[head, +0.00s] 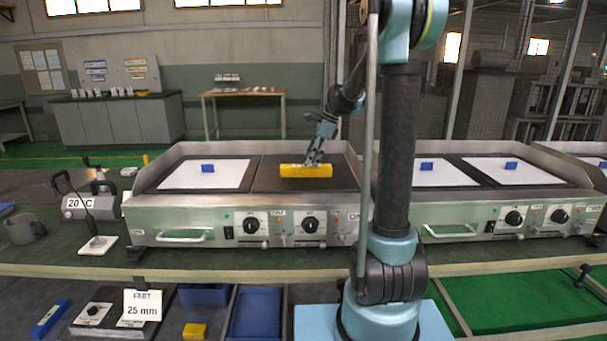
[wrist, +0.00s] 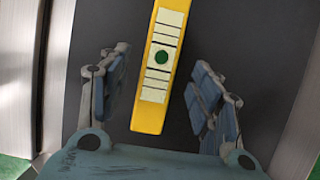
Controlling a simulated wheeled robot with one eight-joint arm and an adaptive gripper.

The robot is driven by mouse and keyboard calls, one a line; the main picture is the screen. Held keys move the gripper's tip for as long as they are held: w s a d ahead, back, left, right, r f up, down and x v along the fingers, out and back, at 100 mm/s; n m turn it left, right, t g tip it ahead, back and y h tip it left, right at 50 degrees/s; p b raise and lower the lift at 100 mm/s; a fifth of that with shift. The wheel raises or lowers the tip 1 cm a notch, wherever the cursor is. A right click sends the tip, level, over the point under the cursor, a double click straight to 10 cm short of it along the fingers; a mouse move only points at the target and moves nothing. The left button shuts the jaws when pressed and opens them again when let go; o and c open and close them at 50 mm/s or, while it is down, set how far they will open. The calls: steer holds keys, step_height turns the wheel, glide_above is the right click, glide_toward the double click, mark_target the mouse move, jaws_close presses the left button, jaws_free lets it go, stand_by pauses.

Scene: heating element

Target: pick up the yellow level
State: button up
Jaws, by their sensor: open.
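The yellow level (head: 306,171) lies on the dark right-hand plate of the left griddle in the head view. In the wrist view the level (wrist: 161,62) runs lengthwise up the picture, with a pale marked strip and a green round spot on its upper face. My gripper (head: 313,158) is over the level in the head view. In the wrist view my gripper (wrist: 158,88) is open, with one finger on each side of the level and a gap on both sides. I cannot tell how high the fingers are above the plate.
A white sheet (head: 205,174) with a blue block (head: 207,168) lies on the left plate. A second griddle (head: 490,205) stands to the right behind my arm. A 20 C device (head: 88,205) stands at the left.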

mark_target(306, 167)
steer(key=shift+a+x, duration=0.2)
steer(key=shift+x, duration=1.05)
steer(key=shift+a+x, duration=0.15)
steer(key=shift+x, duration=1.15)
steer(key=shift+r, duration=0.15)
jaws_close()
